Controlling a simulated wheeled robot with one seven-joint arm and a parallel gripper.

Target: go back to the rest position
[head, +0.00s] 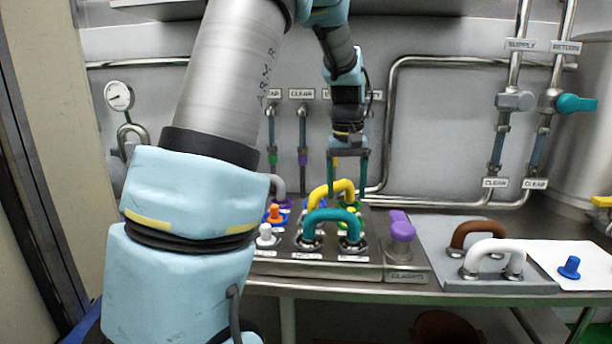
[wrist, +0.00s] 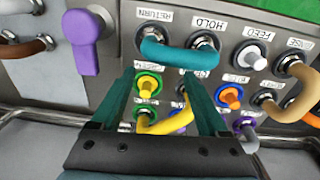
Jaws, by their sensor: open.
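My gripper (head: 348,188) is open, its two green fingers pointing down over the panel of ports in the head view. In the wrist view the fingertips of my gripper (wrist: 158,80) are apart, with nothing clamped between them. A yellow U-shaped hose (head: 331,190) lies below the gripper; in the wrist view the yellow hose (wrist: 172,124) shows between the fingers, partly hidden. I cannot tell whether a finger touches it. A teal U-shaped hose (head: 331,215) stands in front of it, joining two ports, and shows beyond the fingertips in the wrist view (wrist: 180,54).
A purple clamp knob (head: 402,229) stands right of the ports. Further right are a brown hose (head: 478,233), a white hose (head: 494,250) and a blue plug (head: 569,267) on a white sheet. Pipes (head: 390,120) run along the wall behind. An orange plug (head: 274,213) stands left of the gripper.

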